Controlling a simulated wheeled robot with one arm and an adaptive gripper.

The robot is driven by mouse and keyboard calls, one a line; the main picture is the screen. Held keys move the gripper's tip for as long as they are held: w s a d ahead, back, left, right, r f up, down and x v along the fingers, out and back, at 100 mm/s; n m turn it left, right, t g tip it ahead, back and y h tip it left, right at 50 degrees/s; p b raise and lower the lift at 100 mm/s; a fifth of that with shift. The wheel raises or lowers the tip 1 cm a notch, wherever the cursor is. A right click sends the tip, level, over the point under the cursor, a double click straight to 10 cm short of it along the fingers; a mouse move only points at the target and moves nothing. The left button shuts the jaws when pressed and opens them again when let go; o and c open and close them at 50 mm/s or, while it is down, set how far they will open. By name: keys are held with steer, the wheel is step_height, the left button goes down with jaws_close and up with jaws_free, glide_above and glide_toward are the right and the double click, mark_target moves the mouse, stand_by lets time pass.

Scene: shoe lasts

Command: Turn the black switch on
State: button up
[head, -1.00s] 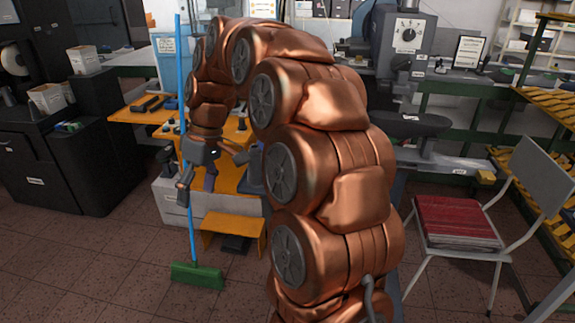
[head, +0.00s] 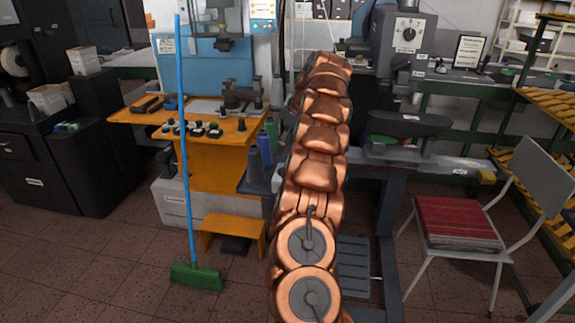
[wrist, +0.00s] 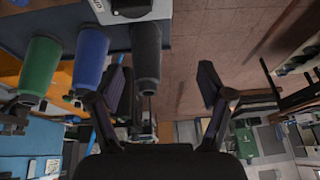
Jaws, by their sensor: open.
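I cannot tell for sure which part is the black switch. A round black knob (head: 409,34) sits on the front of a grey machine box at the upper right of the head view. Several small dark knobs (head: 198,130) stand on the orange table front at the left. My gripper (wrist: 163,88) is open and empty in the wrist view. Its two dark fingers are spread apart, and no switch shows clearly between them. In the head view my gripper is hidden behind my copper arm.
A dark cone (wrist: 147,50), a blue cone (wrist: 90,58) and a green cone (wrist: 40,65) are close to my left finger in the wrist view. A blue-handled broom (head: 184,120) stands at the left. A chair (head: 545,180) with a red seat pad stands at the right.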

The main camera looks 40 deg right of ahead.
steer(key=s+d+f, duration=0.2)
steer(key=d, duration=0.3)
steer(key=shift+h, duration=0.3)
steer(key=shift+w+p+x, duration=0.2)
steer(key=shift+p+x, duration=0.6)
steer(key=shift+x, duration=3.1)
steer(key=shift+a+r, duration=0.1)
steer(key=shift+a, duration=0.1)
steer(key=shift+c, duration=0.2)
steer(key=c, duration=1.1)
